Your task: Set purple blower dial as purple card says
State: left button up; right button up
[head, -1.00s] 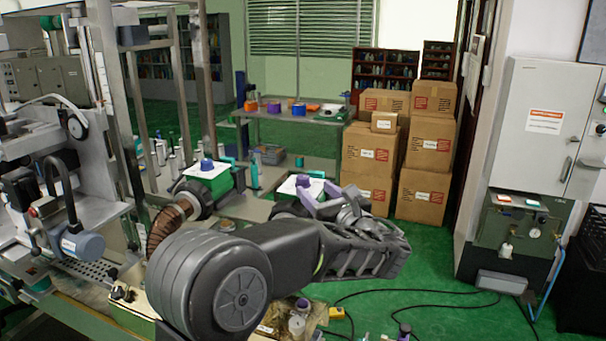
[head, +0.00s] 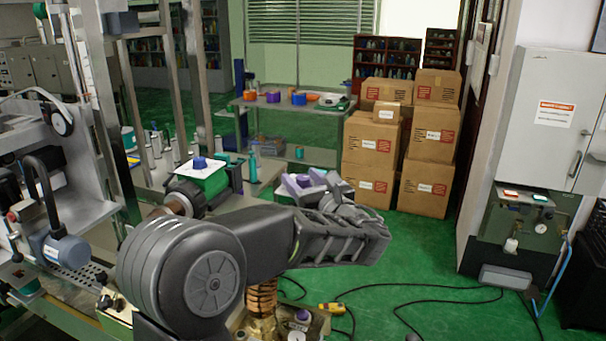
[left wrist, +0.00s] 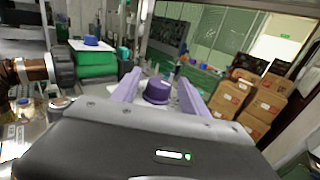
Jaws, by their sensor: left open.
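My left gripper (head: 312,180) has purple fingers that are apart, with its arm crossing the head view from the left. In the left wrist view, the purple dial (left wrist: 157,92) appears between the open fingers (left wrist: 160,77); I cannot tell whether they touch it. In the head view the purple dial (head: 303,181) is partly hidden by the gripper and its blower is mostly hidden behind the arm. A blue dial (head: 199,163) sits on a white plate on a green blower to the left; it also shows in the left wrist view (left wrist: 92,41). I cannot make out a purple card.
A metal machine frame (head: 82,100) stands at the left. Cardboard boxes (head: 372,150) are stacked behind the gripper. A green wall unit (head: 520,230) with small cards is at the right. Black cables (head: 420,289) lie on the open green floor.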

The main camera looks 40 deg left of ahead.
pick_arm(q)
jog(key=shift+s+r, duration=0.1)
jog(key=shift+r, duration=0.05)
grip_shut()
dwell(0.5)
